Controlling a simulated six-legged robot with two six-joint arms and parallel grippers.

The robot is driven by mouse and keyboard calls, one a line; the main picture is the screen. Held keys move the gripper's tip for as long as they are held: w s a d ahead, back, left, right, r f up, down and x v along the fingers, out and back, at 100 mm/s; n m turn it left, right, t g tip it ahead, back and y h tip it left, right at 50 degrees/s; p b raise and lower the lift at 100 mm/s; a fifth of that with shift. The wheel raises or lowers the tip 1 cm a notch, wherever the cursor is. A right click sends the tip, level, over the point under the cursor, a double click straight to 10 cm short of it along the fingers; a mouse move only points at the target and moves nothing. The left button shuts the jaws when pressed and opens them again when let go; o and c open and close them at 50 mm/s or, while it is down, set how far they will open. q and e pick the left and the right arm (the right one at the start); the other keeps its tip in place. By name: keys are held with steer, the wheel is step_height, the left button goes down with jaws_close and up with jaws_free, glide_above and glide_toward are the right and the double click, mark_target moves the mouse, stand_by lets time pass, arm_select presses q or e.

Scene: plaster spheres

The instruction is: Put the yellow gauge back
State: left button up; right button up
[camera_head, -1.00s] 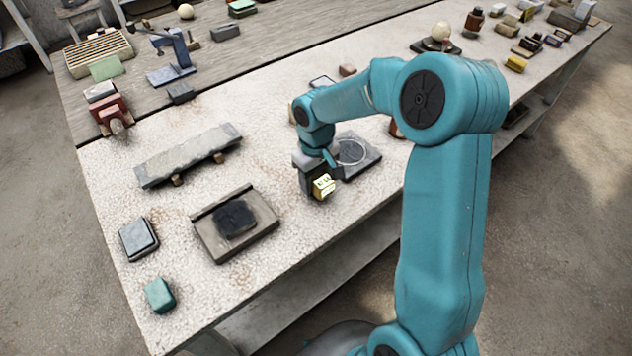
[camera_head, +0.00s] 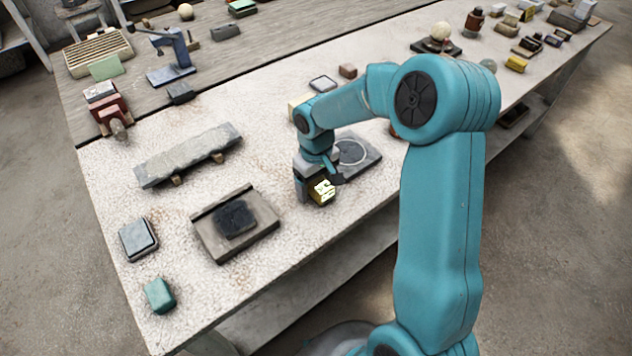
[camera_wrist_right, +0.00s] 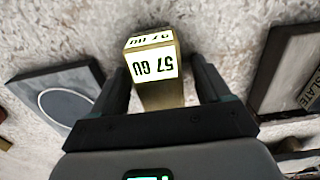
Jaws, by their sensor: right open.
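The yellow gauge (camera_head: 322,192) is a small yellow block with white label faces near the front edge of the pale table. In the right wrist view the gauge (camera_wrist_right: 153,72) shows "57 GU" on its labels. My right gripper (camera_head: 312,188) is over it, pointing down. In the wrist view the open fingers of the right gripper (camera_wrist_right: 162,82) stand on either side of the gauge. A gap shows on the right; the left finger is close, and I cannot tell if it touches. My left gripper is not in view.
A grey slate with a white ring (camera_head: 372,158) lies just behind the gripper. A brown tray with a dark pad (camera_head: 262,232) is to the left, and a stone slab on short feet (camera_head: 188,155) is farther left. Bare tabletop lies between them.

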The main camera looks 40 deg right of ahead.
step_height(320, 180, up, 12)
steer(key=shift+w+f, duration=0.1)
steer(key=shift+f, duration=0.15)
steer(key=shift+r, duration=0.3)
steer(key=shift+r, duration=0.1)
